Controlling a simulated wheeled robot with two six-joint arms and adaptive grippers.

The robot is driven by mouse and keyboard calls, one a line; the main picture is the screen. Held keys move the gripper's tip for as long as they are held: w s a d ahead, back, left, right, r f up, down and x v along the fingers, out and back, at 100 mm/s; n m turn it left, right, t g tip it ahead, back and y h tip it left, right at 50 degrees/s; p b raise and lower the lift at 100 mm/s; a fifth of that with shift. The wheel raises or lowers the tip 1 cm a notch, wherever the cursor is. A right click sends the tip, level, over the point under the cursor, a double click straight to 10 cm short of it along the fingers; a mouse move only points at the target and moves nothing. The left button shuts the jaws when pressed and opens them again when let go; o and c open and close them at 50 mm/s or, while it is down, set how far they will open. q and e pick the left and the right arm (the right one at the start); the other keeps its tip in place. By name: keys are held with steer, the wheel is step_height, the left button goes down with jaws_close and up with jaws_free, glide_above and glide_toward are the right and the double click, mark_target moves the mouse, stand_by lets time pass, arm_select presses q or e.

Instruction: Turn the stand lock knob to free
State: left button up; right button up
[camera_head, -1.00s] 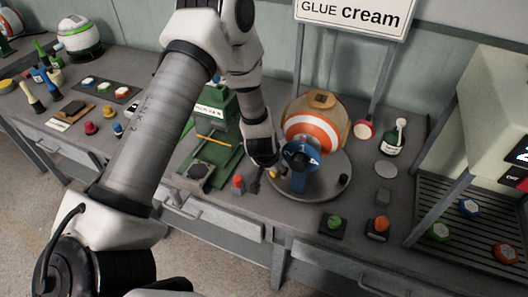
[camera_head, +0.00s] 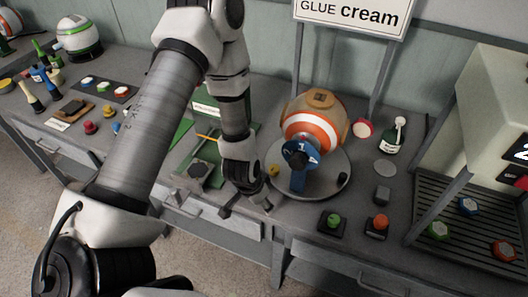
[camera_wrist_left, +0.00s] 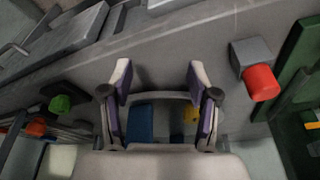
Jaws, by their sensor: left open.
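The round grey stand (camera_head: 325,185) holds an orange-and-white striped ball (camera_head: 310,125) behind a blue bracket (camera_head: 299,178) with a dial. I cannot tell which is the lock knob. My left gripper (camera_head: 246,207) is open and empty, left of the stand near the table's front edge. My right gripper is out of view.
Green (camera_head: 334,220) and orange (camera_head: 379,222) buttons sit front right of the stand. A green press (camera_head: 190,165) stands left, partly behind my arm.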

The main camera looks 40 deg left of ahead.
mark_target(274, 168)
arm_select(q)
steer(key=w+r+m, duration=0.1)
steer(key=w+a+r+m+p, duration=0.1)
steer(key=w, duration=0.1)
steer(key=w+r+h+p, duration=0.1)
steer(key=w+r, duration=0.1)
steer(key=shift+w+a+m, duration=0.1)
steer(key=shift+a+m, duration=0.3)
steer(key=w+a+r+t+p, duration=0.1)
steer(key=w+a+r+p, duration=0.1)
steer(key=w+a+r, duration=0.2)
steer(key=b+x, duration=0.8)
steer(key=b, duration=0.1)
steer(key=shift+d+f, duration=0.25)
steer(key=shift+r, duration=0.15)
steer(key=shift+d, duration=0.1)
